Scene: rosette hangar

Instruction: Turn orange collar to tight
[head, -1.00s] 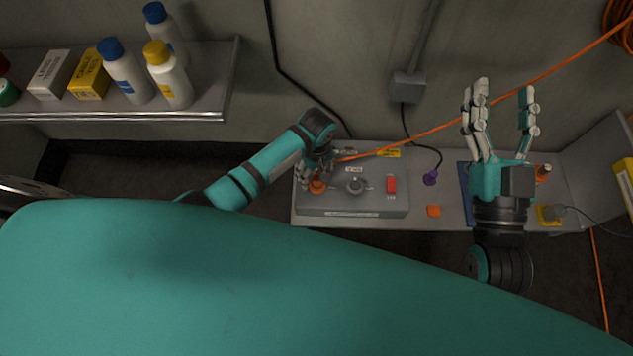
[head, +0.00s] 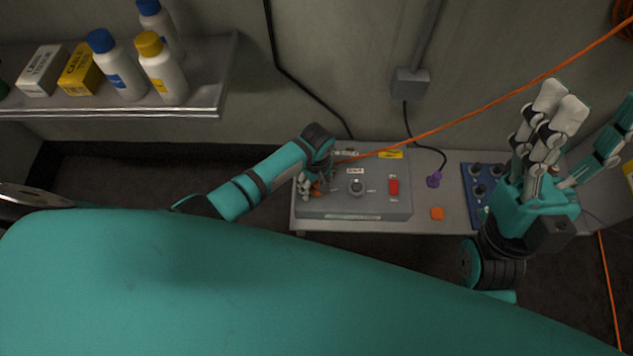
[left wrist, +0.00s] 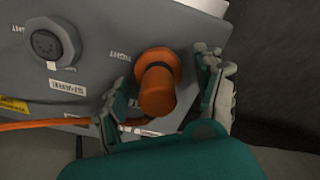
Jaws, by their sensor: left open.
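The orange collar (left wrist: 157,88) sits on the grey panel box (head: 350,208), with the orange cable running off from it. A "TIGHT" label (left wrist: 121,67) is printed beside it on the panel. My left gripper (left wrist: 165,100) is open around the collar, one finger on each side, in the left wrist view; I cannot tell whether they touch it. In the head view the left gripper (head: 312,186) is at the left end of the box and mostly hides the collar. My right gripper (head: 585,140) is raised at the right with its fingers spread, open and empty.
The box also carries a round grey connector (head: 356,187) and a red switch (head: 393,187). A shelf (head: 160,108) with bottles and boxes is at upper left.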

